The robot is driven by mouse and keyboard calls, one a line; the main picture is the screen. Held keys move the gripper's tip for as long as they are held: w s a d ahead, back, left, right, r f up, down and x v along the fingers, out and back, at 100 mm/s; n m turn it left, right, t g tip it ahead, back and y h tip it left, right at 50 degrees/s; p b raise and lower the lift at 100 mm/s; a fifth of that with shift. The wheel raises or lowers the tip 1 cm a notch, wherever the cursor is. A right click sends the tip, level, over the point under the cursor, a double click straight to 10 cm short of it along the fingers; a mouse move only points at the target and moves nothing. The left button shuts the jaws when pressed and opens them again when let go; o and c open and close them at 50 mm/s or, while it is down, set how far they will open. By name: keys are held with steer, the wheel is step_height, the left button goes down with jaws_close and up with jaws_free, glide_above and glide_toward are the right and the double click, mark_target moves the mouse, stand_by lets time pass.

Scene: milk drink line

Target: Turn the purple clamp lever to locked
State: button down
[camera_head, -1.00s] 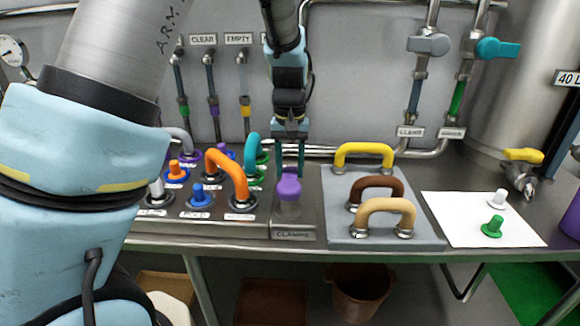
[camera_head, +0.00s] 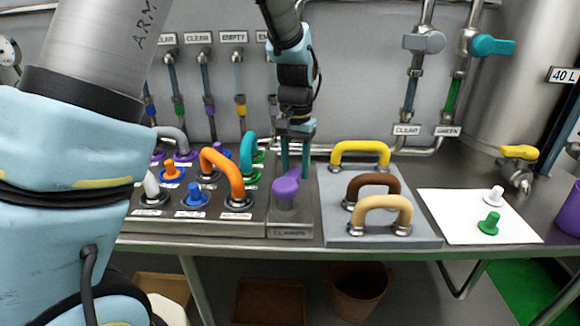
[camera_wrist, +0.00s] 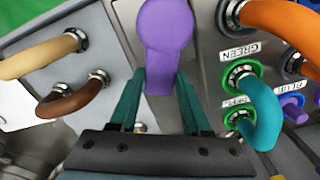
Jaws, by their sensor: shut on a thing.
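The purple clamp lever (camera_head: 285,187) sits on a clear-sided post on the metal clamp block (camera_head: 290,231) at the front middle of the bench. Its arm points back and slightly right in the head view. My gripper (camera_head: 295,170) reaches down from behind with its teal fingers at the lever's arm. In the wrist view the purple lever (camera_wrist: 165,30) runs down between the two fingers of my gripper (camera_wrist: 158,90), which is shut on its narrow end. The contact itself is hard to make out.
A panel of coloured pipe loops, with an orange loop (camera_head: 222,172) and a teal loop (camera_head: 250,150), stands close on the left. A grey plate with a yellow handle (camera_head: 360,148) and two brown ones is close on the right. A white sheet (camera_head: 440,220) holds two pegs.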

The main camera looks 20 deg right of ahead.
steer(key=m, duration=0.1)
steer(key=s+m, duration=0.1)
steer(key=shift+s+d+m, duration=0.1)
steer(key=shift+d+m, duration=0.3)
steer(key=s+m, duration=0.1)
steer(key=m, duration=0.2)
steer(key=shift+s+d+m, duration=0.3)
steer(key=shift+s, duration=0.05)
steer(key=s+m, duration=0.1)
steer(key=m, duration=0.2)
steer(key=shift+s+r+m+p, duration=0.1)
steer(key=shift+s+m+p, duration=0.2)
steer(key=shift+s+p, duration=0.1)
steer(key=shift+s+a+m+p, duration=0.1)
steer(key=shift+s+m+p, duration=0.25)
steer(key=shift+m, duration=0.5)
steer(key=shift+s+a+m+p, duration=0.1)
steer(key=shift+s+m, duration=0.35)
steer(key=shift+m, duration=0.4)
steer(key=shift+c, duration=1.8)
jaws_free()
step_height(320, 180, up, 11)
steer(key=b, duration=0.2)
steer(key=shift+f, duration=0.2)
